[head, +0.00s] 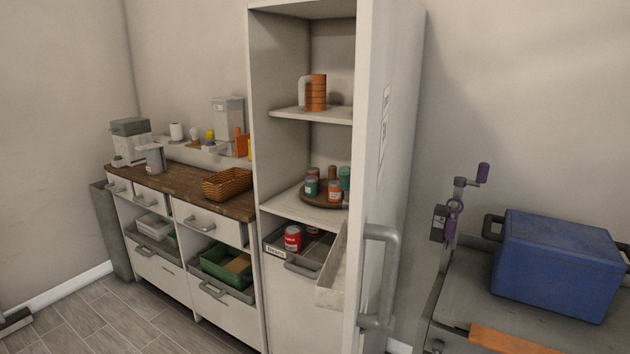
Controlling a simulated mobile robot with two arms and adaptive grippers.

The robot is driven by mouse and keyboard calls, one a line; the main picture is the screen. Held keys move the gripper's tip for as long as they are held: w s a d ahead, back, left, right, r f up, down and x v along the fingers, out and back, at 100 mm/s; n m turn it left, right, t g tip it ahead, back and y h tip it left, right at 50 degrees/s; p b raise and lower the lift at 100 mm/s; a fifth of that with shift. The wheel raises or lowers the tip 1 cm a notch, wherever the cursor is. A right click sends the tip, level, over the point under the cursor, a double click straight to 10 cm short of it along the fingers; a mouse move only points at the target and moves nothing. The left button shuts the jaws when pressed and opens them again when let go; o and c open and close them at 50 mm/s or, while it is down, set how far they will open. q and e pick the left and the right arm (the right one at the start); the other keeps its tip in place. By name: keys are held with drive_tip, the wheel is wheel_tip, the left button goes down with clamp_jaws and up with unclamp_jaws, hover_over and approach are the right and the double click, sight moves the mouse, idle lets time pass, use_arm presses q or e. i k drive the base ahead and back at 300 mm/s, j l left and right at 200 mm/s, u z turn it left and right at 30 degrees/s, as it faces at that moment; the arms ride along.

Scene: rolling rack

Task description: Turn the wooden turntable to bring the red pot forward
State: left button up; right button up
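The wooden turntable (318,202) is a round brown disc on the middle shelf of the tall white cabinet. Several small pots stand on it. A teal pot (311,187) is at its front left and an orange-red pot with a grey lid (334,191) at its front right. A green pot (345,177) stands behind on the right, and a brown piece (332,172) shows at the back. I cannot tell whether the orange-red one is the red pot; rear pots are partly hidden. Neither of my grippers is in view.
The cabinet's tall side panel with a grey handle (381,275) stands right of the shelf. Below, an open drawer (285,262) holds a red can (293,238). A wooden counter (180,184) is left; a blue cooler (555,264) sits right. Floor at lower left is mostly clear.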

sight(322, 200)
drive_tip(key=j+z, duration=0.25)
drive_tip(key=j, duration=0.5)
drive_tip(key=j+z, duration=0.25)
drive_tip(key=j, duration=0.5)
drive_tip(key=i+j+z, duration=0.1)
drive_tip(key=i+j, duration=0.2)
drive_tip(key=j, duration=0.15)
